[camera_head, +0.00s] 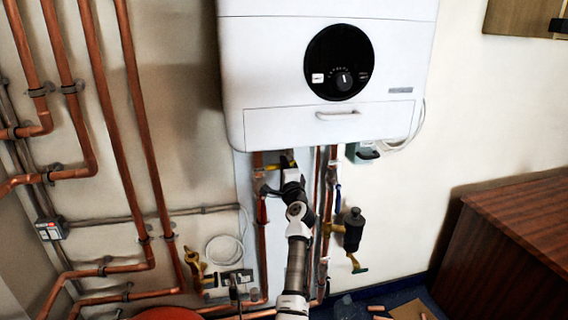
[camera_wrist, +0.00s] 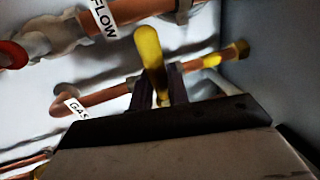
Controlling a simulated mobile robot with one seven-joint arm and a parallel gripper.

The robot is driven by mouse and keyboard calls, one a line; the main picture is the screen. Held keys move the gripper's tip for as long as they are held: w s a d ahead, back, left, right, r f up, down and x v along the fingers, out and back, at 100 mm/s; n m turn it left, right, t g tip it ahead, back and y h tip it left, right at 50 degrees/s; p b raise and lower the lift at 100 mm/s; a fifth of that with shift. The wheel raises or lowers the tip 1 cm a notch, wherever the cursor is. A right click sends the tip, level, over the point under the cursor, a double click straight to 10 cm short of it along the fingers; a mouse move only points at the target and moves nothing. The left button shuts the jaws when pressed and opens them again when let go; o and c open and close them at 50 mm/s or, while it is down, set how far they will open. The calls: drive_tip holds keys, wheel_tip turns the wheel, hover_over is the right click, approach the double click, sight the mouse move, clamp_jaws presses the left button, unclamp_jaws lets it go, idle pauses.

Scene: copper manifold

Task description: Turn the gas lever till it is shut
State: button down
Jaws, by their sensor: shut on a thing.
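The yellow gas lever (camera_wrist: 150,52) stands up between the two dark fingers of my gripper (camera_wrist: 158,88) in the wrist view. The fingers are shut on its lower part, and its rounded end sticks out beyond them. It slants across the line of the copper gas pipe (camera_wrist: 105,95), which carries a white GAS label (camera_wrist: 75,107). The valve body behind the fingers is mostly hidden. In the head view my gripper (camera_head: 286,164) is under the white boiler (camera_head: 325,60), among the pipes, and largely hides the lever.
A pipe labelled FLOW (camera_wrist: 103,17) runs close beside the gas pipe, with a red handle (camera_wrist: 12,54) at left. A dark filter (camera_head: 353,230) hangs right of my arm. A brown cabinet (camera_head: 520,240) stands at right. Copper pipes (camera_head: 100,140) line the left wall.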

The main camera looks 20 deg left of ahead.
drive_tip(key=shift+r+m, duration=0.2)
drive_tip(key=shift+m, duration=0.2)
drive_tip(key=c, duration=1.4)
unclamp_jaws()
drive_tip(key=v, duration=1.4)
drive_tip(key=shift+b, duration=0.3)
drive_tip(key=shift+a+f, duration=0.1)
